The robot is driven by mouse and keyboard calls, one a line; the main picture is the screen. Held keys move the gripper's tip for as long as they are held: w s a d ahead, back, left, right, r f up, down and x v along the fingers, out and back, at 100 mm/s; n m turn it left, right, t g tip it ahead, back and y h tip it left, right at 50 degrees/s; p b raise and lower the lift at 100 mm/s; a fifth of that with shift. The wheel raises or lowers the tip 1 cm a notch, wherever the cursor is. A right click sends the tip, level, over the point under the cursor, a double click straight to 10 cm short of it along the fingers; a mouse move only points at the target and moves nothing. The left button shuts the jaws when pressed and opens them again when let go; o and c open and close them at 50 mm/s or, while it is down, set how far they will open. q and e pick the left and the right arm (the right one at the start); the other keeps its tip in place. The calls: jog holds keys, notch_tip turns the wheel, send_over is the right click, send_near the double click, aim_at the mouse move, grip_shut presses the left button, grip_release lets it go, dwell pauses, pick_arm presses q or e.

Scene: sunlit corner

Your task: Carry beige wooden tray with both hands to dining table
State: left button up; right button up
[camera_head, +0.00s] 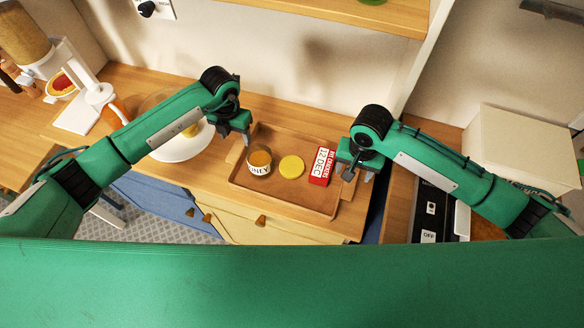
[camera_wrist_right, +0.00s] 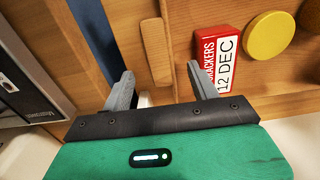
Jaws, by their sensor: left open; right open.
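The beige wooden tray (camera_head: 250,186) lies on the wooden counter (camera_head: 207,180). It holds a honey jar (camera_head: 259,158), a yellow round item (camera_head: 291,167) and a red-and-white crackers box (camera_head: 320,168). My left gripper (camera_head: 236,138) is open at the tray's left end, near the rim. My right gripper (camera_head: 357,173) is open at the tray's right end. In the right wrist view, the tray's handle bar (camera_wrist_right: 157,52) appears between the two spread fingers (camera_wrist_right: 160,88), with gaps on both sides. Whether either gripper touches the tray I cannot tell.
A white plate (camera_head: 185,145) with a clear cover stands left of the tray. A white dispenser (camera_head: 90,95) stands farther left. A dark appliance (camera_head: 432,208) and a large cream box (camera_head: 520,150) are on the right. A shelf (camera_head: 350,12) hangs above.

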aim_at(238, 148)
pick_arm(q)
notch_tip(238, 148, down, 6)
jog(key=shift+r, duration=0.1)
pick_arm(e)
notch_tip(238, 148, down, 6)
jog(key=shift+r, duration=0.1)
pick_arm(q)
jog(key=shift+w, duration=0.1)
grip_shut()
pick_arm(e)
grip_shut()
